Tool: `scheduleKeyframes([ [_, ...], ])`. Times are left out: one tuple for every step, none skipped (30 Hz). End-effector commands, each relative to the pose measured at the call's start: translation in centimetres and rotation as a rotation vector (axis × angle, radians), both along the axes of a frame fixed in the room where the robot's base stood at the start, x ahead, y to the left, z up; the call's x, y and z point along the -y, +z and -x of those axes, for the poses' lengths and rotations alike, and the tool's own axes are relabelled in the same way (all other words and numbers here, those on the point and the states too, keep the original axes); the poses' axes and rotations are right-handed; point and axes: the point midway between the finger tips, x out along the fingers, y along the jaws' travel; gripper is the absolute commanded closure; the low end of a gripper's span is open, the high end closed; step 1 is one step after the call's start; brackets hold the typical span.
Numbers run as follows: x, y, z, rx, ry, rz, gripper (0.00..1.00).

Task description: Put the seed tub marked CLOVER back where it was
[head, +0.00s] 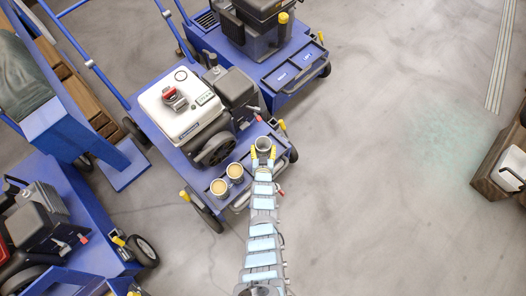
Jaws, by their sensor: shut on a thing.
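My gripper (263,156) is shut on a round seed tub (263,144) with a grey rim and a dark inside. It is over the right part of the front deck of the middle blue machine (252,178); I cannot tell whether the tub touches the deck. Two more round tubs with tan tops, one at the front left (219,187) and one nearer my gripper (235,171), stand on the same deck to the left. No marking can be read on any tub, so I cannot tell which one is CLOVER.
The middle machine carries a white-and-black engine (182,102) behind the tubs. Another blue machine (290,72) stands behind, with small labels on its empty-looking deck. A third machine (75,225) is at the lower left. A wooden crate (492,165) stands far right. The floor between is clear.

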Motion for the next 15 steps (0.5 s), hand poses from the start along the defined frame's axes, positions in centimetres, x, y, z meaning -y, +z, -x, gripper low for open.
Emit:
scheduleKeyframes([
  [-0.1,-0.2,-0.2,0.001,0.001,0.001,0.73],
  [-0.1,-0.4,-0.3,0.002,0.001,0.001,0.73],
  [-0.2,-0.6,-0.5,0.002,0.001,0.001,0.73],
  [-0.2,-0.8,-0.7,0.003,0.002,0.000,0.73],
  [-0.2,-1.3,-0.6,0.002,0.002,0.000,0.73],
  [-0.2,-1.9,-0.5,0.000,0.001,0.001,0.73],
  [-0.2,-2.3,-0.5,-0.002,0.001,0.001,0.73],
  [-0.2,-2.7,-0.5,-0.003,0.002,0.001,0.73],
  [-0.2,-3.1,-0.6,-0.002,0.002,0.001,0.73],
  [-0.2,-3.3,-0.6,-0.001,0.001,0.001,0.73],
  [-0.2,-3.4,-0.7,0.000,0.001,0.000,0.73],
  [-0.2,-3.6,-0.7,0.002,0.001,-0.001,0.73],
  [-0.2,-3.6,-0.6,0.002,0.001,-0.001,0.73],
  [-0.2,-3.6,-0.6,0.003,0.001,-0.001,0.73],
  [-0.2,-3.6,-0.6,0.002,0.001,-0.001,0.73],
])
